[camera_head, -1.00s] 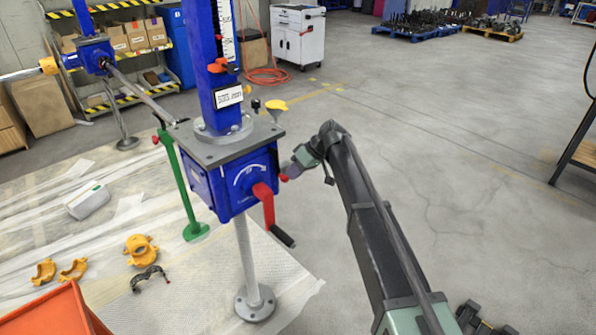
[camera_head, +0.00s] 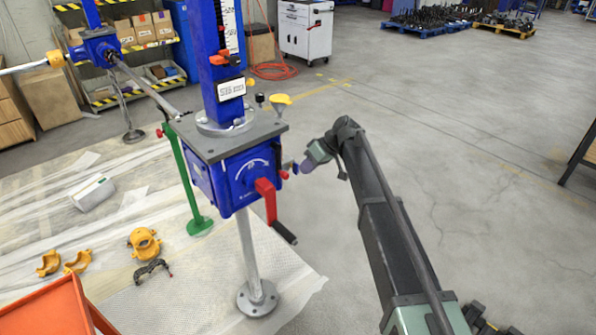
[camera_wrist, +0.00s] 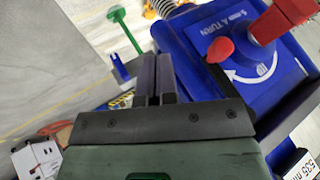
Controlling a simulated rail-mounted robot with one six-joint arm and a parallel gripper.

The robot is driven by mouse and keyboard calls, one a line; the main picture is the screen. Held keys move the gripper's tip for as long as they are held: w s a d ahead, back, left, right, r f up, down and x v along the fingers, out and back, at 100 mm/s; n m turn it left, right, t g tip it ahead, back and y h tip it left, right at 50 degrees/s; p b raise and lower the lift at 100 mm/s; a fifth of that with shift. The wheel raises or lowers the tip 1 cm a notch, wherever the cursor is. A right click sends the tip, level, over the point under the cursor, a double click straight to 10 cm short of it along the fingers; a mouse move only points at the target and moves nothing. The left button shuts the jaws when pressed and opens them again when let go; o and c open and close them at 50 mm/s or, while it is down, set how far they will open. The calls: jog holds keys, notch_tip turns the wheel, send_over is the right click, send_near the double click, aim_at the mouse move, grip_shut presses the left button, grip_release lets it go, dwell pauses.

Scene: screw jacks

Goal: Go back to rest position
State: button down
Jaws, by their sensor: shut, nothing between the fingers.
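My gripper (camera_head: 297,168) is at the end of my arm, just right of the blue screw jack housing (camera_head: 204,182) in the head view. In the wrist view my gripper (camera_wrist: 158,72) has its two dark fingers together and empty. The blue housing (camera_wrist: 185,45) fills the right of that view, close beside the fingers; I cannot tell whether they touch it. The red crank (camera_head: 267,200) with a black handle hangs on the jack's front face, and it shows at the upper right in the wrist view (camera_wrist: 285,18). A red knob (camera_wrist: 220,50) sits near it.
A green stand (camera_head: 184,180) and a second blue jack (camera_head: 100,47) are at the left. Yellow clamps (camera_head: 144,242) lie on the sheeted floor near an orange tray (camera_head: 50,315).

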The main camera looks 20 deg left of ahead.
jog(key=p+v, duration=0.4)
jog(key=v, duration=0.5)
jog(key=s+d+f+m+t+h+p, duration=0.1)
jog(key=s+d+m+h, duration=0.2)
jog(key=s+d, duration=1.2)
jog(key=s+d+f+m+t+h, duration=0.2)
jog(key=s+d+m+h, duration=0.2)
jog(key=s+d+m, duration=0.6)
jog(key=s+d, duration=0.5)
jog(key=d, duration=0.6)
jog(key=shift+d+m+p, duration=0.3)
jog(key=shift+p, duration=0.05)
